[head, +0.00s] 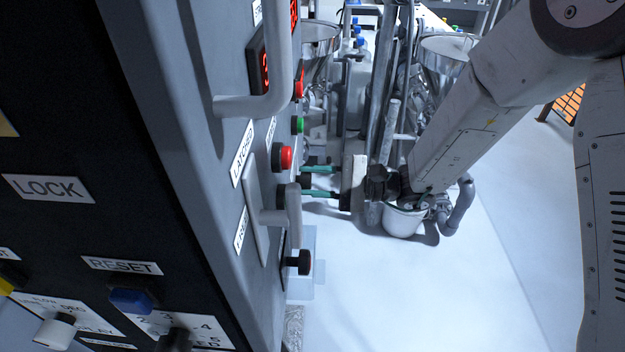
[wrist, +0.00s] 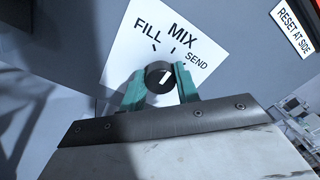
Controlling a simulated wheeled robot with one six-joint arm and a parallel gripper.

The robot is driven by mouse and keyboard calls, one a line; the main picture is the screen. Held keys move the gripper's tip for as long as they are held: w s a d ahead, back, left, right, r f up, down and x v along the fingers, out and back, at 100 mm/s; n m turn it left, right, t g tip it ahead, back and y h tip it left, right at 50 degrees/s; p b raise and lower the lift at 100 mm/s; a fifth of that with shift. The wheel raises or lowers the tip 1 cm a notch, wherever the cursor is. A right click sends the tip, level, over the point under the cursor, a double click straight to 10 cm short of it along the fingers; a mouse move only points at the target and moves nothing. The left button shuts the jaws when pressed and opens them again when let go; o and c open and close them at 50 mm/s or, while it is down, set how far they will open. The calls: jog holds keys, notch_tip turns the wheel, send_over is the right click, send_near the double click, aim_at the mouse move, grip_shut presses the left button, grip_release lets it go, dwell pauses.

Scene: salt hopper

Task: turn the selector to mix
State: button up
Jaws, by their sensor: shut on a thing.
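The selector is a round black knob (wrist: 160,76) with a white mark, on a white plate (wrist: 118,75) labelled FILL, MIX and SEND in the wrist view. The white mark slants up and right, in the direction between the MIX and SEND labels; I cannot tell whether it lines up exactly with a tick. My gripper (wrist: 160,88) has its green fingers on either side of the knob and is shut on it. In the head view my gripper (head: 309,182) reaches the panel's right side face, where the knob is small and mostly hidden.
A grey handle (head: 294,213) and a black knob (head: 300,262) stick out near my gripper. Red button (head: 284,158) and green button (head: 298,125) sit above. The pale floor at lower right is clear.

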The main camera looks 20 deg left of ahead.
dwell(0.3)
jog(key=o, duration=1)
jog(key=shift+c, duration=0.2)
jog(key=v, duration=0.7)
jog(key=shift+d, duration=0.4)
jog(key=shift+f, duration=0.1)
